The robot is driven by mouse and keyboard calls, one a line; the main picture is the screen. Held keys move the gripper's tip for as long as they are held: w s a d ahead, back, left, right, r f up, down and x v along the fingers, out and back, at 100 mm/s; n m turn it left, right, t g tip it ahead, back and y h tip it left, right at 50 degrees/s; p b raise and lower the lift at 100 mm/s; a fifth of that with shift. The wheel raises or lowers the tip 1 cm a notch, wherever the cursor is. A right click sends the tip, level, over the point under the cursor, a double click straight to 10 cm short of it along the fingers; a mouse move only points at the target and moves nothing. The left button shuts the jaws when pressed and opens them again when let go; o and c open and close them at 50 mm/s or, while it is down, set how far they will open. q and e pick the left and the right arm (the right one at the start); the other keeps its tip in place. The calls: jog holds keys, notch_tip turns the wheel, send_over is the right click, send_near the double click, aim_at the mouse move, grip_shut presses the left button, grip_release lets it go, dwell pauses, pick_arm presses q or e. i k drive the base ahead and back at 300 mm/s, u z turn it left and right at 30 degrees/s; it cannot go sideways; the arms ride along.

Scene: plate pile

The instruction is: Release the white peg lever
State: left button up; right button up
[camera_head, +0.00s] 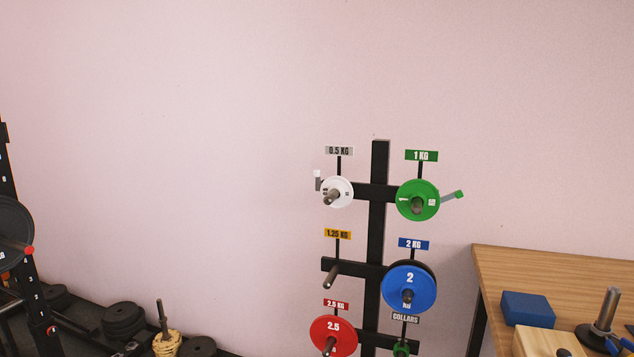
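The white lever (317,177) shows at the upper left of the white plate (341,192), on the 0.5 KG peg (331,197) of a black rack. Its grey arm stands upright with a white tip. The white plate hangs on that peg under a grey 0.5 KG sign (339,151). Neither of my grippers is in view.
The black rack post (380,230) also carries a green plate (430,199) with a green-tipped lever (453,196), a blue plate (405,284) and a red plate (333,335). The 1.25 KG peg (333,277) is bare. A wooden table (500,262) stands at the right. Dark plates (123,319) lie at the lower left.

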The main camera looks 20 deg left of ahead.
aim_at(316, 173)
jog(key=k, duration=0.7)
jog(key=z, duration=0.45)
jog(key=i, duration=1.5)
jog(key=u, duration=0.25)
